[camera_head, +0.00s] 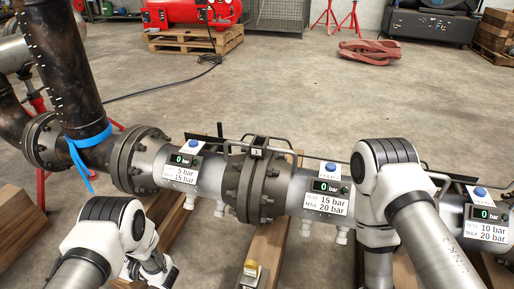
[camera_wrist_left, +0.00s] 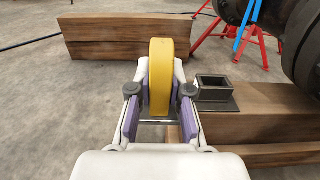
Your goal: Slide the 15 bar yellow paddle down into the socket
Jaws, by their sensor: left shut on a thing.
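The yellow paddle (camera_wrist_left: 161,75) stands upright, edge-on, between the fingers of my left gripper (camera_wrist_left: 160,95) in the left wrist view. The fingers are shut on its two sides. A dark grey square socket (camera_wrist_left: 214,92) with an open top sits on a wooden beam just right of the paddle. The paddle is beside the socket, not in it. In the head view my left gripper (camera_head: 150,270) is low at the left, and the held paddle is hidden there. My right arm shows at the right, but its fingers do not.
A flanged pipe (camera_head: 210,175) with gauge boxes crosses the head view. The middle label (camera_head: 327,203) reads 15 bar. A small yellow piece (camera_head: 250,267) stands on a grey base on a wooden beam (camera_head: 268,245). Another beam (camera_wrist_left: 125,35) lies behind the paddle.

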